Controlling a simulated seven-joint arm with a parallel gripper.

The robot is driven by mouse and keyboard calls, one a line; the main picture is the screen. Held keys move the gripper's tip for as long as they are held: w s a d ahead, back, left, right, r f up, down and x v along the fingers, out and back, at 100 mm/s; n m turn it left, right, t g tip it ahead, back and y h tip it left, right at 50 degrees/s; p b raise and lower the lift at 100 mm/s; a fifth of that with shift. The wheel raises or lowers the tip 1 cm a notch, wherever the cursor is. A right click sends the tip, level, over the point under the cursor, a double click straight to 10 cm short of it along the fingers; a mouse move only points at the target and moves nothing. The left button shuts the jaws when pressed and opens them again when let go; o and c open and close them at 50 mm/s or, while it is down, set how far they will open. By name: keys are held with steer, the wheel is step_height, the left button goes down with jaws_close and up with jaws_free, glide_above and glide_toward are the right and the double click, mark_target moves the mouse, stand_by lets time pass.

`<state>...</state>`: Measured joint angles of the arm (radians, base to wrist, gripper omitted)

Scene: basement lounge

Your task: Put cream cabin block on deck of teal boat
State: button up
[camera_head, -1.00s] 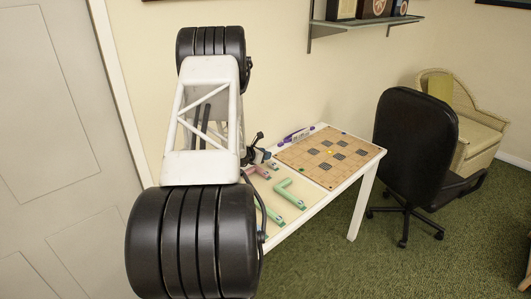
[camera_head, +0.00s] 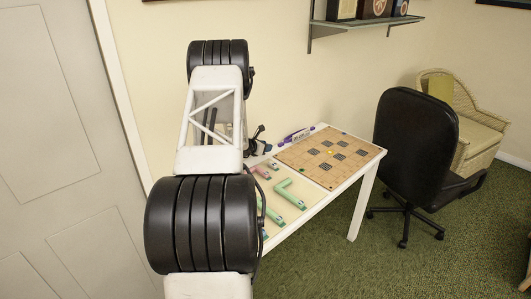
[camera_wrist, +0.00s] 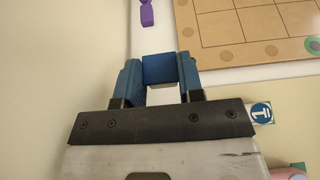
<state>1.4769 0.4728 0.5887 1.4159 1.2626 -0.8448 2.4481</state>
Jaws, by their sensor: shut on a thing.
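In the wrist view my gripper (camera_wrist: 159,84) has its two blue fingers shut on a small block (camera_wrist: 158,69) with a blue face. A pale patch shows just below this face; I cannot tell whether it is part of the block or the table. In the head view my gripper (camera_head: 256,143) is small and dark above the table's far left part, and the held block cannot be made out. I cannot pick out a teal boat for certain in either view.
On the white table (camera_head: 311,208) lie a green L-shaped piece (camera_head: 289,194) and a pink piece (camera_head: 262,172). A tan game board (camera_head: 317,173) covers the right part. A purple-and-white object (camera_head: 297,135) lies at the back edge. A black chair (camera_head: 416,140) stands to the right.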

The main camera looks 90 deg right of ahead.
mark_target(266, 156)
steer(key=shift+d, duration=0.4)
steer(key=shift+f, duration=1.8)
steer(key=shift+f, duration=0.15)
steer(key=o, duration=0.9)
steer(key=shift+v, duration=6.1)
